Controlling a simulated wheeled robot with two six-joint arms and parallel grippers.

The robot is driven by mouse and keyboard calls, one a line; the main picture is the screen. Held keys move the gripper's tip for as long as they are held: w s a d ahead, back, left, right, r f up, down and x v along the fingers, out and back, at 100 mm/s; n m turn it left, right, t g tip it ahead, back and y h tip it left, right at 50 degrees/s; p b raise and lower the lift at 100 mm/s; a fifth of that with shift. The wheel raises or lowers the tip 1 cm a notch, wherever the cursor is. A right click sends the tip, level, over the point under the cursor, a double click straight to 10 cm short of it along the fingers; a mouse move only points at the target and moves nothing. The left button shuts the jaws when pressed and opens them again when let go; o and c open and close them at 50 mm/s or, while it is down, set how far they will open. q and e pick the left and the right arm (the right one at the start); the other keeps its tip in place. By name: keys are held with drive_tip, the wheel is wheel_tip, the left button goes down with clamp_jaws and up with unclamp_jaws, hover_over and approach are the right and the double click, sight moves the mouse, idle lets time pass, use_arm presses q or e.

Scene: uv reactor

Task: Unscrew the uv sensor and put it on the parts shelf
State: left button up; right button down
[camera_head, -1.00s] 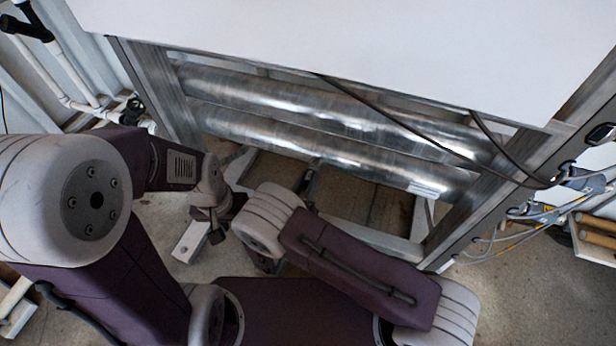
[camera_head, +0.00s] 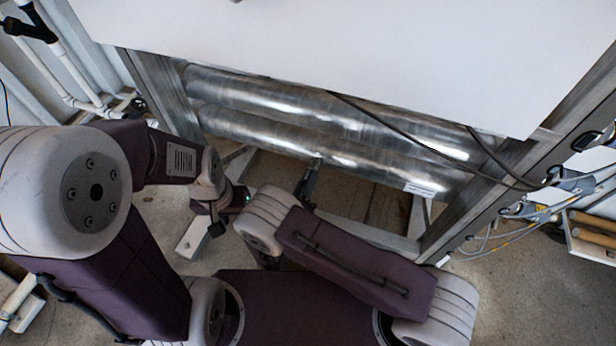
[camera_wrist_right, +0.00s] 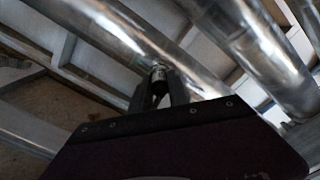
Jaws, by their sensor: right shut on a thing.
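In the right wrist view, my right gripper (camera_wrist_right: 157,94) is shut on the uv sensor (camera_wrist_right: 158,74), a small metallic cylinder at the underside of a shiny tube. Its upper end meets or nearly meets the tube; I cannot tell whether it is still threaded in. In the head view, my right gripper (camera_head: 311,178) shows as dark fingers below the lower reactor tube (camera_head: 270,132), and the sensor is too small to make out. My left gripper (camera_head: 216,222) is partly visible at the left arm's end, and its jaws are unclear.
A white panel (camera_head: 330,50) hangs above the tubes. Dark cables cross them at the right. Grey frame posts stand on both sides. A small shelf (camera_head: 592,252) with tan cylinders is at the far right; I cannot tell whether it is the parts shelf.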

drive_tip(key=shift+n, duration=0.3)
drive_tip(key=n+p, duration=0.1)
drive_tip(key=n, duration=0.1)
drive_tip(key=shift+r+n, duration=0.15)
drive_tip(key=shift+n, duration=0.15)
drive_tip(key=n, duration=0.2)
drive_tip(key=shift+n+p, duration=0.3)
drive_tip(key=shift+n, duration=0.6)
drive_tip(key=shift+n+p, duration=0.45)
drive_tip(key=shift+n, duration=1.55)
